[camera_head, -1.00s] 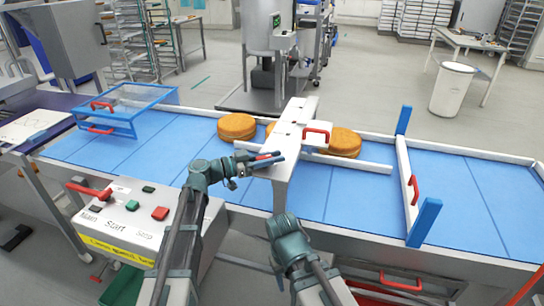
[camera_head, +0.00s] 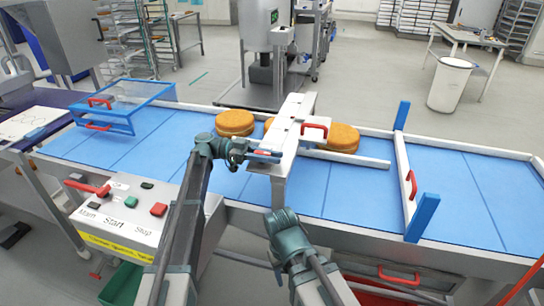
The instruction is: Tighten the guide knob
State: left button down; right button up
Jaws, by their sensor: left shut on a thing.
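The guide knob (camera_head: 262,152) is a small red piece beside the grey and white bridge over the blue conveyor. My left gripper (camera_head: 264,156) reaches in from the left and is shut on it; the fingers hide much of the knob. A pale guide rail (camera_head: 350,158) runs right from the bridge (camera_head: 290,130), and a red handle (camera_head: 315,128) sits on the bridge's far side. The wrist of my right arm shows low in the middle, in front of the conveyor's near edge; its fingers are hidden.
Round golden cakes (camera_head: 235,122) lie on the belt (camera_head: 110,150), one partly behind the bridge and another (camera_head: 343,137) right of it. A control box (camera_head: 130,215) with buttons stands front left. A blue-posted frame (camera_head: 405,180) crosses the belt on the right.

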dwell(0.5)
pick_arm(q)
jog(key=c, duration=0.7)
grip_release()
